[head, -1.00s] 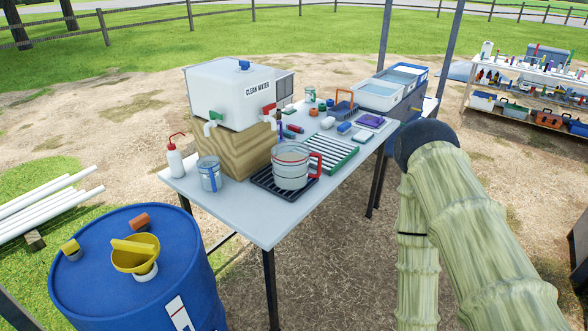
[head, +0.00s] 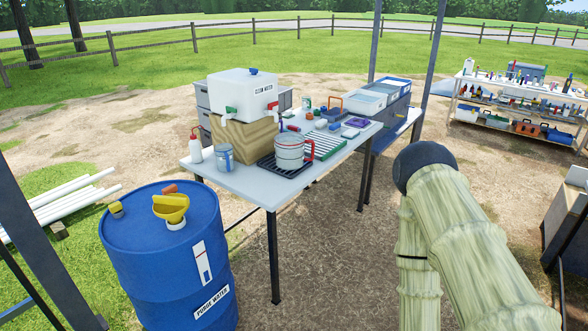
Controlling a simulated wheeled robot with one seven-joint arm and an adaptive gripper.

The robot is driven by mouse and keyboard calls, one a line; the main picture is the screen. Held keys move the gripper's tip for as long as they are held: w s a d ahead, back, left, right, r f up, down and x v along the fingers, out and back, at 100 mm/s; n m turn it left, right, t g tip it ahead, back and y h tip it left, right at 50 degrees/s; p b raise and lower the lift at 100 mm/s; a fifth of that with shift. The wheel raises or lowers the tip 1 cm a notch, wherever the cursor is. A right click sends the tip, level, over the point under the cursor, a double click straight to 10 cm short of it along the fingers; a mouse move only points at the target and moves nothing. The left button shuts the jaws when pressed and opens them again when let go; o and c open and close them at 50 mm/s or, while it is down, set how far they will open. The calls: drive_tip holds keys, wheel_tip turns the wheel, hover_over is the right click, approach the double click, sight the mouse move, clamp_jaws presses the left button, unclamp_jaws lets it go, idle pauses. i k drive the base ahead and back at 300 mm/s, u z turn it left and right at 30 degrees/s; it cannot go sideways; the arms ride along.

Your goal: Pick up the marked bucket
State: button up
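A pale grey, round bucket (head: 289,154) with a red handle on its right side stands upright on a black slotted mat (head: 266,165) on the long white table (head: 243,190). I take it to be the marked bucket; its markings are too small to read. My sleeved arm comes in at the lower right, well apart from the bucket. My gripper is out of view, so its opening cannot be seen.
A white clean water tank (head: 243,92) with taps sits on a wooden block (head: 242,139) behind the bucket. A small container (head: 225,157) and a wash bottle (head: 195,148) stand left. A blue purge water drum (head: 165,255) with a yellow funnel (head: 171,207) stands in front left.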

sight(289, 147)
drive_tip(key=u, duration=0.9)
drive_tip(key=i, duration=1.4)
drive_tip(key=z, duration=0.5)
